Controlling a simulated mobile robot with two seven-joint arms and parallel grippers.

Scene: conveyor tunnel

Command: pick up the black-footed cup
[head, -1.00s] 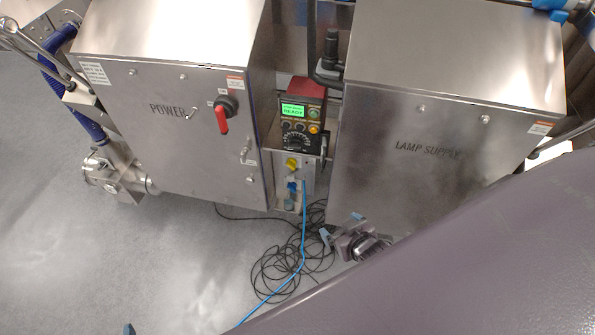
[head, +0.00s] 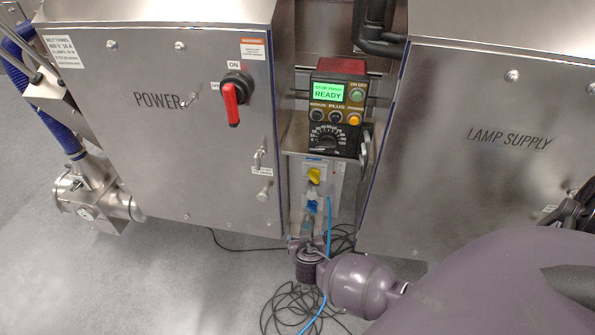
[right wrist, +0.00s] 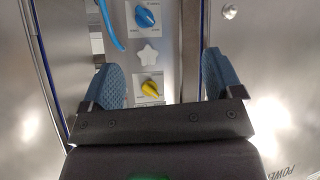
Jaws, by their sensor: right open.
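No black-footed cup can be made out in either view. My right gripper (right wrist: 161,78) is open, with its two blue-grey fingers apart and nothing visible between them. In the right wrist view it faces a pale panel with a yellow knob (right wrist: 152,87) and a blue knob (right wrist: 146,16), both seen past the fingers. In the head view my right gripper (head: 307,226) is small and partly hidden at the lower part of that panel. My left gripper is not in view.
A steel POWER cabinet (head: 150,140) with a red switch (head: 231,100) stands left. A LAMP SUPPLY cabinet (head: 470,180) stands right. A control box (head: 338,105) reading READY sits between them. Loose black cables and a blue hose (head: 328,225) hang below. Grey floor (head: 150,275) is open at lower left.

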